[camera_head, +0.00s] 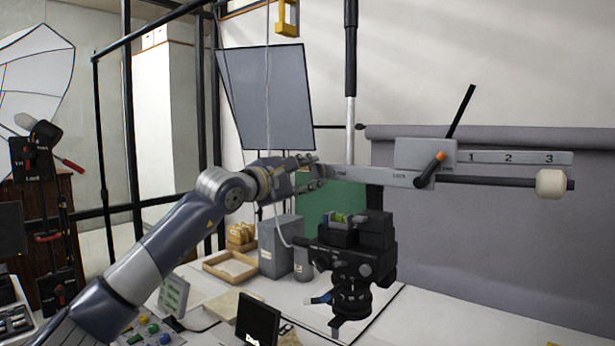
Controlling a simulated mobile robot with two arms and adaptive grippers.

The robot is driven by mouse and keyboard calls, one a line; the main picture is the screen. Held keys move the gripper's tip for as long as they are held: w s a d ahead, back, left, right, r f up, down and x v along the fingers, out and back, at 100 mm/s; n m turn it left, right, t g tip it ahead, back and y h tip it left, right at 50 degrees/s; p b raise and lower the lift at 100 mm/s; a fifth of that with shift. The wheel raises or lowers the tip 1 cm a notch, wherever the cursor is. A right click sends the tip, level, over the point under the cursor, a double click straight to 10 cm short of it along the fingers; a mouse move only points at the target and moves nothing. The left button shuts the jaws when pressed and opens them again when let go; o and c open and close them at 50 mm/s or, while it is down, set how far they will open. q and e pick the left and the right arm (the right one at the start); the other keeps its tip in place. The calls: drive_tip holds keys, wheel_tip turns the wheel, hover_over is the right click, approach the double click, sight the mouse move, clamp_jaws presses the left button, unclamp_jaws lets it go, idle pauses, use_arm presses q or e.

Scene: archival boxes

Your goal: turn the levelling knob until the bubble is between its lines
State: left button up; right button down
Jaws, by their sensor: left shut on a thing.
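My left gripper (315,173) is shut at the left end of the grey bar (378,177). Its fingers hide the part they hold, so I cannot tell whether it is a knob. A black camera head (352,262) stands below the bar. A small yellow-green bubble level (341,217) sits on its top; the bubble and its lines are too small to read. A round dark knob (365,270) shows on the head's front. I cannot tell which knob is the levelling one. My right gripper is out of view.
The bar carries an orange-tipped lever (431,168), a numbered scale (508,157) and a white weight (551,184) at right. A grey box (281,247) and a wooden tray (230,268) stand behind on the white table. A small dark screen (258,321) is in front.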

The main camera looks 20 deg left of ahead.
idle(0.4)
use_arm(q)
drive_tip(key=o, duration=1.1)
drive_tip(key=shift+c, duration=0.2)
drive_tip(key=v, duration=1.2)
